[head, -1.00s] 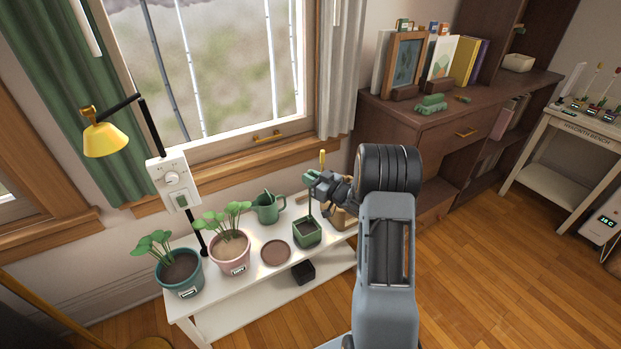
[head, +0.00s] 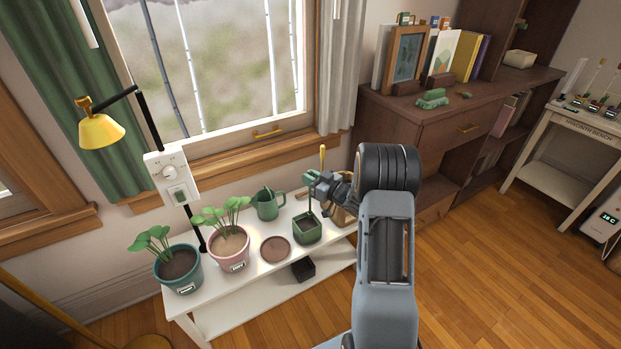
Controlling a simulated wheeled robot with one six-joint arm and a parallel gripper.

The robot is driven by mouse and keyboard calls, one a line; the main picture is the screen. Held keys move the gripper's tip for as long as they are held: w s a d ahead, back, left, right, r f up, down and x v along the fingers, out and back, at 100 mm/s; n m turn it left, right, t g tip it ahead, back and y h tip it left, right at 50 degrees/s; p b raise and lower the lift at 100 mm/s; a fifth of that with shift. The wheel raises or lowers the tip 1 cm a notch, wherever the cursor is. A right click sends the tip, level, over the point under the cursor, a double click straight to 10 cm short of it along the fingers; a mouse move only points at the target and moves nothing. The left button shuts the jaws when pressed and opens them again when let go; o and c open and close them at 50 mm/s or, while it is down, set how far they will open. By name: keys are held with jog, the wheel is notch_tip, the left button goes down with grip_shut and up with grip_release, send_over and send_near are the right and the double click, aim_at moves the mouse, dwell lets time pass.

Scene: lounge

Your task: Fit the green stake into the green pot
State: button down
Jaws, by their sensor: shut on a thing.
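The green pot (head: 307,232) is a small square pot with dark soil, standing on the white plant bench. The jaws partly hide the stake's top.
On the white bench (head: 222,283) are a teal potted plant (head: 186,283), a pink potted plant (head: 230,262), a brown saucer (head: 275,250) and a green watering can (head: 268,207). A black box (head: 303,269) sits below.

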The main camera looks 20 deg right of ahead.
jog(key=shift+f+b, duration=0.4)
jog(key=shift+f, duration=0.2)
jog(key=c, duration=1)
grip_release()
jog(key=shift+s, duration=0.1)
jog(key=shift+p+v, duration=0.4)
jog(key=shift+v, duration=2.55)
